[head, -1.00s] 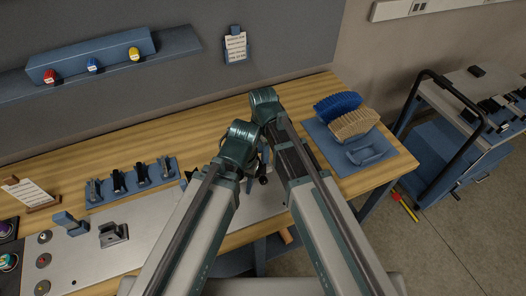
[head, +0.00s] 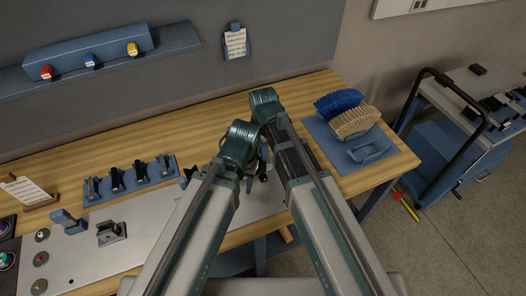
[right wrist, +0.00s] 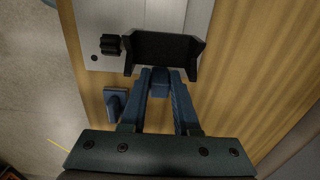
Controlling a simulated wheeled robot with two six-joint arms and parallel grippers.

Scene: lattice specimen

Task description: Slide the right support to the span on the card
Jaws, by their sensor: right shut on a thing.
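In the right wrist view, my right gripper (right wrist: 160,82) has its two blue fingers closed on a small blue block at the foot of the right support (right wrist: 163,48). The support is a dark, wide-mouthed bracket by the end of a light metal plate (right wrist: 163,14), with a black knob (right wrist: 110,45) beside it. In the head view my arms largely hide this spot. A lined white card (head: 27,190) leans in a wooden holder at the left; another card (head: 235,43) hangs on the wall. Their writing is too small to read. My left gripper is not seen.
On the metal plate (head: 150,240) at left stand a grey bracket (head: 111,232) and a blue piece (head: 68,221). Behind is a blue rack (head: 130,181) with several dark parts. A cart stands farther right.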

